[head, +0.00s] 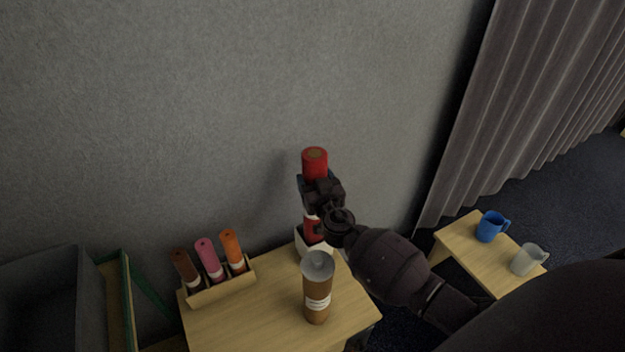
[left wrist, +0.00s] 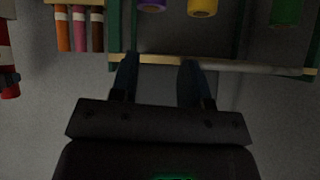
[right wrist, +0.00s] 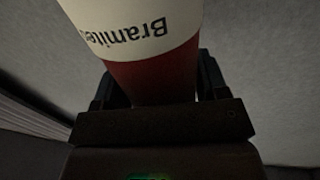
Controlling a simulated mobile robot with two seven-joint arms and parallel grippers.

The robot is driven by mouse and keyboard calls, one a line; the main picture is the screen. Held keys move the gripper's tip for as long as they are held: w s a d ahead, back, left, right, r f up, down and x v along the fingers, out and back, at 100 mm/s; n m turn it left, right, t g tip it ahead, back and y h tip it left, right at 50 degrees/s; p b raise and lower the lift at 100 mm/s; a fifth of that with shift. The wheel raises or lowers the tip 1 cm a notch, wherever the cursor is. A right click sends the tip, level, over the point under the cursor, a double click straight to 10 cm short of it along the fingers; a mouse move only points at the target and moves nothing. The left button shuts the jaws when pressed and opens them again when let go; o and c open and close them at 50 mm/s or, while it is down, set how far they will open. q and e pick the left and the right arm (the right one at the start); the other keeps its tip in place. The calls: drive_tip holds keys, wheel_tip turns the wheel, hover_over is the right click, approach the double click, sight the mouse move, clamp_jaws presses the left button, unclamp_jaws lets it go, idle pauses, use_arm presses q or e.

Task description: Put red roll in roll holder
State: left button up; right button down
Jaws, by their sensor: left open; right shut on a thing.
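The red roll (head: 315,162) stands upright near the wall in the head view. My right gripper (head: 318,190) is shut on it. In the right wrist view the red roll (right wrist: 150,80) fills the jaws, its white lettered label nearest the camera. Its lower end is at a white container (head: 312,246); whether it is inside or behind the rim I cannot tell. A wooden roll holder (head: 222,291) to the left holds a brown, a pink and an orange roll (head: 232,250). My left gripper (left wrist: 158,75) is open and empty; the red roll (left wrist: 5,48) shows at that view's left edge.
A brown grey-capped bottle (head: 317,288) stands in front of the white container on the wooden table (head: 255,325). A green-framed rack (head: 125,300) is at left; the left wrist view shows purple, yellow and green rolls. Blue (head: 490,227) and grey (head: 527,260) mugs stand at right.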

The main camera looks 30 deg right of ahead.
drive_tip(key=shift+r, duration=0.3)
drive_tip(key=shift+f, duration=0.3)
drive_tip(key=shift+c, duration=0.8)
unclamp_jaws()
drive_tip(key=v, duration=0.7)
drive_tip(key=shift+s+r, duration=0.15)
drive_tip(key=shift+s, duration=0.15)
drive_tip(key=shift+a, duration=0.1)
